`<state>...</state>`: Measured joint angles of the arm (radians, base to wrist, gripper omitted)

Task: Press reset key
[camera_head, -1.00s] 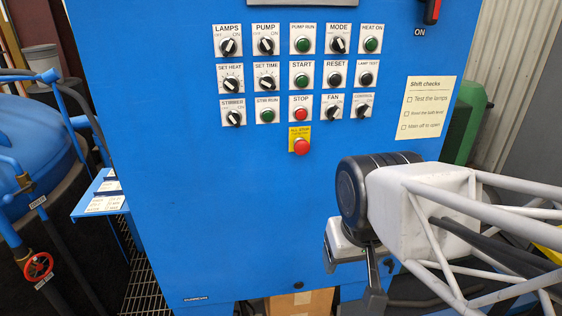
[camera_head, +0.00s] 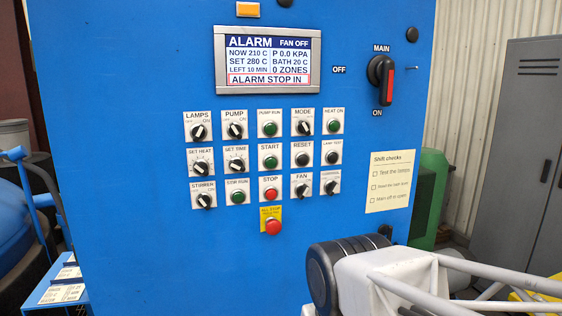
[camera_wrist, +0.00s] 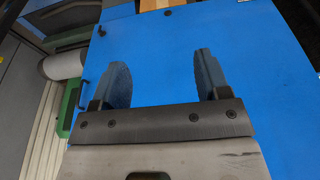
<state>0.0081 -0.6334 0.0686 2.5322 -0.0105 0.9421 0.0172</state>
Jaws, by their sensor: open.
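The RESET key (camera_head: 302,160) is a black button on a white plate labelled RESET. It sits in the middle row of the blue control panel (camera_head: 130,240), right of the green START button (camera_head: 270,162) and below the MODE knob (camera_head: 304,127). In the wrist view my gripper (camera_wrist: 162,75) has its two fingers spread with nothing between them, facing the blue panel face. In the head view only part of my arm shows at lower right, below and right of the keys, and the fingers are out of sight. No keys show in the wrist view.
The display (camera_head: 267,60) reads ALARM, FAN OFF and ALARM STOP IN. A red all-stop button (camera_head: 272,227) sits below the key rows. The main switch (camera_head: 382,80) and a paper note (camera_head: 390,182) are at right. A grey cabinet (camera_head: 520,150) stands beyond.

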